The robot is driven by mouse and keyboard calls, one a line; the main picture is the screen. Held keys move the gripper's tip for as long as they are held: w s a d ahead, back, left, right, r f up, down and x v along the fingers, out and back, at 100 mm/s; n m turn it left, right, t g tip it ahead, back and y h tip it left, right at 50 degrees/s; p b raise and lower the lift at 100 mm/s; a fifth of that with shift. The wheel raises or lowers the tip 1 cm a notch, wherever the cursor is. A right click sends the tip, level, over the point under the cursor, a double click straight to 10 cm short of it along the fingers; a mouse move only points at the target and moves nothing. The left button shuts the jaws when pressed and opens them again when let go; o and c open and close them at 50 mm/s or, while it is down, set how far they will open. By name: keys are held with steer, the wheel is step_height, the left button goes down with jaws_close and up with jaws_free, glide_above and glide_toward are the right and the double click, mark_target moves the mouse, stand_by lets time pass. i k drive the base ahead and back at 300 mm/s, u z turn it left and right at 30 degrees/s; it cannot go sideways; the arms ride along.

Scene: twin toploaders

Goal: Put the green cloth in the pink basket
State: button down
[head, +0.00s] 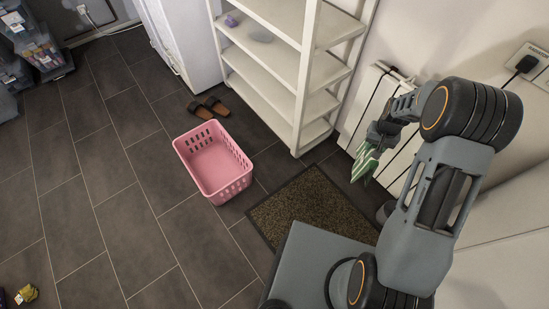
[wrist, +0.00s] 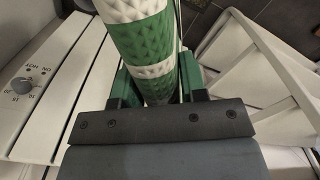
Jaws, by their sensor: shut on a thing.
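The green cloth (head: 366,165), striped green and white, hangs from my gripper (head: 374,142) in front of the white radiator, at the right of the head view. In the wrist view the cloth (wrist: 142,38) rises as a rolled, striped bundle between the fingers. My gripper is shut on it. The pink basket (head: 230,188) stands on the floor near the middle of the head view, and its visible inside is empty. The cloth is well to the right of the basket, apart from it.
A dark doormat (head: 310,208) lies between the basket and my body. A white shelf unit (head: 300,105) stands behind the mat. Brown sandals (head: 208,107) lie behind the basket. The radiator (head: 361,108) is close to my gripper. Tiled floor left of the basket is clear.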

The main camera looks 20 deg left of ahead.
mark_target(218, 170)
steer(key=u, duration=0.5)
steer(key=k, duration=1.15)
steer(key=u, duration=1.2)
steer(key=i, duration=0.7)
steer(key=u, duration=0.8)
steer(key=i, duration=0.85)
steer(key=z, duration=0.6)
steer(key=i, duration=0.85)
steer(key=z, duration=0.7)
